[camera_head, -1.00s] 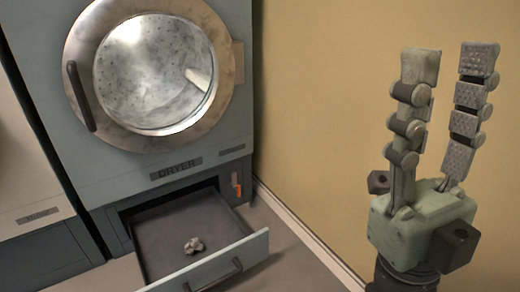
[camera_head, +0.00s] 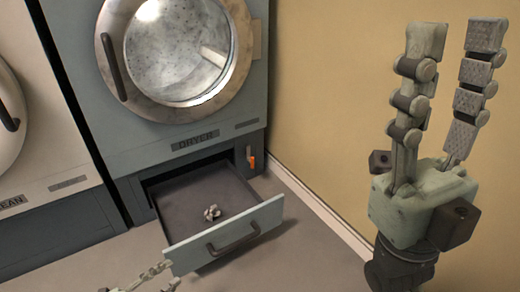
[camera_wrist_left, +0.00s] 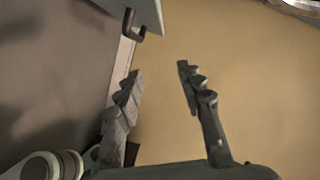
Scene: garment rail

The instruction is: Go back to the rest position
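My right gripper (camera_head: 456,40) is raised at the right of the head view, fingers pointing up, open and empty. My left gripper (camera_head: 160,278) shows only by its fingers at the bottom edge of the head view, in front of the open drawer (camera_head: 182,256). In the left wrist view the left gripper (camera_wrist_left: 160,78) has its two fingers apart with nothing between them. The drawer's handle (camera_wrist_left: 132,28) shows beyond them at the top, apart from the fingers.
The dryer (camera_head: 120,155) has its round door (camera_head: 113,70) shut. A small grey crumpled lump (camera_head: 212,213) lies in the drawer. Another machine (camera_head: 60,190) stands at the left. A yellow wall (camera_head: 325,110) is behind my right gripper. The floor (camera_head: 300,255) right of the drawer is clear.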

